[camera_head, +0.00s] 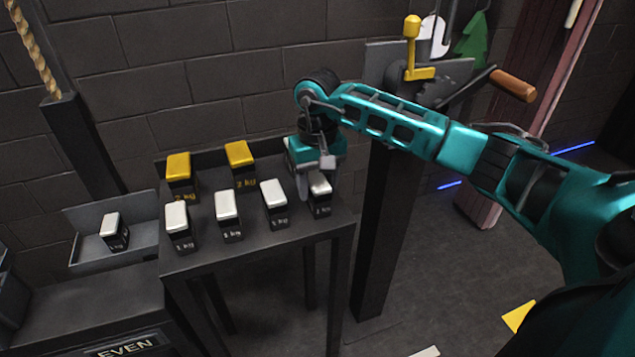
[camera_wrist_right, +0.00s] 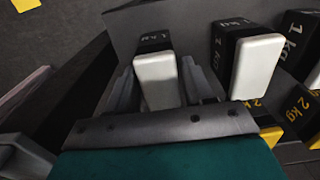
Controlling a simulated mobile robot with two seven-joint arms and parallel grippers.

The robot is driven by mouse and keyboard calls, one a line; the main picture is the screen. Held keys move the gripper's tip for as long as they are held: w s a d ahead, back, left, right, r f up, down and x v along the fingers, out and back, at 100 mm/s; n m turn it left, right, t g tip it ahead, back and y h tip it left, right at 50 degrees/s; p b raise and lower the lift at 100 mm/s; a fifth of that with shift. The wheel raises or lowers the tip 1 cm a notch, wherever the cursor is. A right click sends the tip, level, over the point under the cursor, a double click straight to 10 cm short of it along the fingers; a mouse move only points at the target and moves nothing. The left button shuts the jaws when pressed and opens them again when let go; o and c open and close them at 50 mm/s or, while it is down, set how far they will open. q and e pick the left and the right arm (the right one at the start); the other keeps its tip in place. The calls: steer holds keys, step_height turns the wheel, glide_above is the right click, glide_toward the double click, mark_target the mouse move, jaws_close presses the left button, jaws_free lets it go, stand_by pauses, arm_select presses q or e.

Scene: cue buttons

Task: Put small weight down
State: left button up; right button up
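My right gripper (camera_head: 318,184) points down over the right end of the front row of small weights on the table. A small black weight with a white top, marked 1 kg (camera_head: 321,198), stands upright on the table between its fingers. In the right wrist view this weight (camera_wrist_right: 156,80) is between the two fingers (camera_wrist_right: 157,82), with what look like narrow gaps at its sides. The gripper appears open around it. My left gripper is not in view.
Several more white-topped 1 kg weights (camera_head: 228,214) stand to the left. Yellow-topped 2 kg weights (camera_head: 241,165) stand behind. Another white-topped weight (camera_head: 112,230) sits in a grey tray (camera_head: 88,252) left of the table (camera_head: 262,252). A post with a yellow lever (camera_head: 412,50) rises at the right.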

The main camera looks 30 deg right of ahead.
steer(key=shift+o, duration=1.3)
